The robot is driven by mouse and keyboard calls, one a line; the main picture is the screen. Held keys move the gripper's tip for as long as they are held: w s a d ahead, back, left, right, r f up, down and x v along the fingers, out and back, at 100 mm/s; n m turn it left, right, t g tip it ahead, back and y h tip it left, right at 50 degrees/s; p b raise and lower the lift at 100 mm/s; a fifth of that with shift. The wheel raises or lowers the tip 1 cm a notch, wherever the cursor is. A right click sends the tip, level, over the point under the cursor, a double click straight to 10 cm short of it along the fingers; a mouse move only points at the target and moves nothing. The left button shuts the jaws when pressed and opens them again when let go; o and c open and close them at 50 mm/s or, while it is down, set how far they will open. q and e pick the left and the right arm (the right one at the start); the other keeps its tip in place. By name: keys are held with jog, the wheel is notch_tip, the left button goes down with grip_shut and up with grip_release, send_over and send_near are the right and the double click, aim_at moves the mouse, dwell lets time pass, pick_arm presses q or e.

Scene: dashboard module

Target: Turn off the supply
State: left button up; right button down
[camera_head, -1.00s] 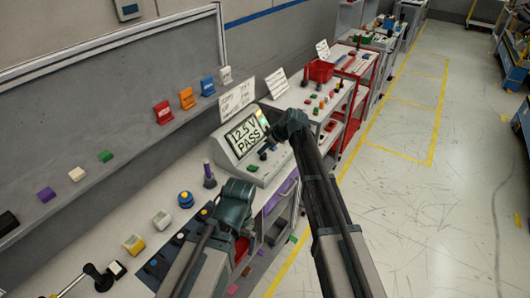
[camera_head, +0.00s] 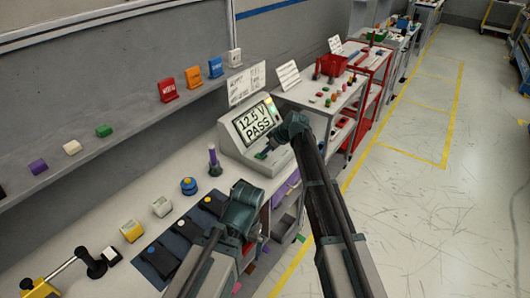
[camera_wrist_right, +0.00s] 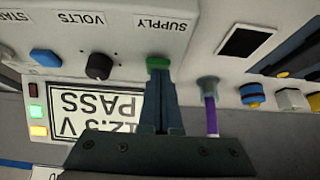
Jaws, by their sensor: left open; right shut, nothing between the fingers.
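The supply tester (camera_head: 244,126) stands on the bench, its screen reading "12.5 V PASS". In the right wrist view, seen upside down, a green knob (camera_wrist_right: 157,63) sits by the "SUPPLY" label. My right gripper (camera_wrist_right: 161,92) is shut, its fingertips right at this knob; I cannot tell whether they touch it. In the head view my right gripper (camera_head: 265,153) is at the tester's front panel, and the knob is not clearly visible there. My left gripper (camera_head: 240,207) is open and empty above the bench's front edge; its fingertips are hard to make out.
A black VOLTS knob (camera_wrist_right: 99,66) and a blue START knob (camera_wrist_right: 44,58) share the panel. A purple-handled tool (camera_head: 214,158) stands in a holder near the tester. A blue-and-yellow button (camera_head: 188,186) and pale blocks (camera_head: 162,206) lie nearby. The aisle at right is free.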

jog(key=f+b, duration=0.1)
jog(key=b, duration=0.1)
jog(key=shift+s+d+f+t+y+b, duration=0.15)
jog(key=shift+s+f+t+y+b, duration=0.15)
jog(key=shift+f+y+b, duration=0.1)
jog(key=shift+w+r, duration=0.2)
jog(key=shift+r, duration=0.25)
jog(key=shift+p, duration=0.3)
jog(key=shift+r+p, duration=0.75)
jog(key=shift+r, duration=0.1)
